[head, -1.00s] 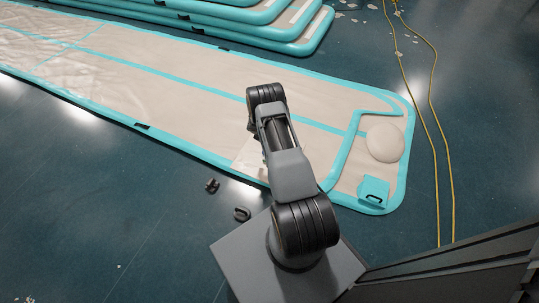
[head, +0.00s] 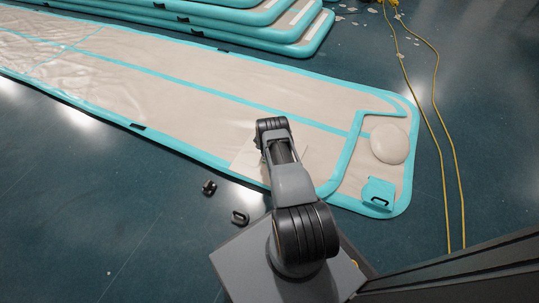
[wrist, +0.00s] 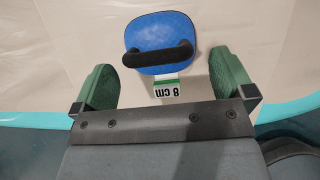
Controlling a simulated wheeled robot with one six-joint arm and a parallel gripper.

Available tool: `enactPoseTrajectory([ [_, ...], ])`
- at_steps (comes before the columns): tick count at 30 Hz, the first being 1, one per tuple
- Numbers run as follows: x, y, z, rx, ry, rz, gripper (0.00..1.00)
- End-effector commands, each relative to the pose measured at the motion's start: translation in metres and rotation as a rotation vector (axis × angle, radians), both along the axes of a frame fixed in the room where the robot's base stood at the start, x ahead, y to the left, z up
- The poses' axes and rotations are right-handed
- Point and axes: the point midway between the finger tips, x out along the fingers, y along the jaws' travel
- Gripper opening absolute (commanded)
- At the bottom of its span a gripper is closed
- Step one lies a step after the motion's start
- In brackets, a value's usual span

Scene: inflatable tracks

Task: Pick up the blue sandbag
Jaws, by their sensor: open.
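The blue sandbag (wrist: 160,30) is a rounded blue pad with a black handle (wrist: 158,55) across its near side, lying on the beige mat in the wrist view. A tag marked "8 cm" (wrist: 168,90), upside down, shows just below it. My gripper (wrist: 162,62) is open, with one green finger to the left and one to the right of the handle. Nothing is held, and both fingers appear apart from the bag. In the head view my arm reaches over the mat; the blue sandbag and gripper are hidden behind it.
The beige inflatable track (head: 200,90) has teal edges. A teal block with a black handle (head: 378,192) and a pale round cushion (head: 389,144) sit at its right end. Dark small fittings (head: 240,217) lie on the floor. Yellow cables (head: 440,125) run at right; stacked mats (head: 250,30) stand behind.

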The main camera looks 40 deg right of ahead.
Motion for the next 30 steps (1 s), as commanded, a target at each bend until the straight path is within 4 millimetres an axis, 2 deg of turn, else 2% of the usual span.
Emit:
enactPoseTrajectory([
  [1, 0.001, -0.002, -0.012, -0.001, 0.001, 0.0, 1.0],
  [3, 0.003, -0.005, -0.022, 0.0, 0.0, -0.002, 1.0],
  [9, 0.008, -0.012, -0.04, 0.0, 0.0, -0.001, 1.0],
  [21, 0.01, -0.014, -0.043, 0.0, 0.001, 0.0, 0.99],
  [30, 0.01, -0.014, -0.043, 0.0, 0.001, 0.0, 0.7],
])
